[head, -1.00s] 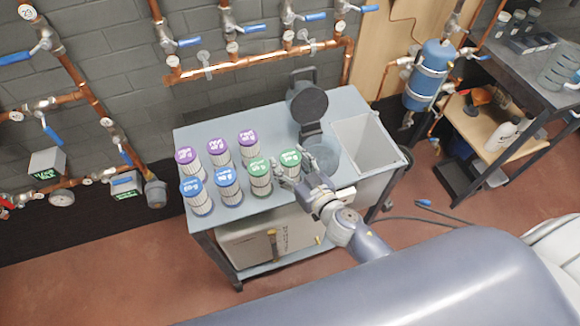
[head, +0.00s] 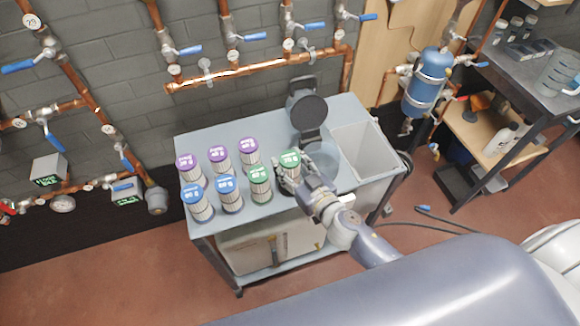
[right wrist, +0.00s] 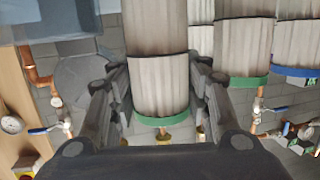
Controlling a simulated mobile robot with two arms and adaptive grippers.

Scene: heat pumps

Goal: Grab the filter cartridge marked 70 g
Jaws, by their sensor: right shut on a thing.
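My right gripper (head: 281,176) is shut on the rightmost green-capped filter cartridge (head: 289,159), at the right end of the front row on the cart. In the right wrist view this pale pleated cartridge (right wrist: 158,85) with a green band sits between both fingers. Beside it stand another green-capped cartridge (head: 260,185) and two blue-capped cartridges (head: 228,195). Several purple-capped cartridges (head: 219,158) form the row behind. The marks on the caps are too small to read, so I cannot tell which says 70 g. My left gripper is not in view.
The cart top (head: 190,144) also holds a dark round-headed device (head: 310,110) and an open grey bin (head: 365,150) at the right. Copper pipes (head: 260,72) run along the wall behind. A dark side table (head: 510,80) stands at the far right.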

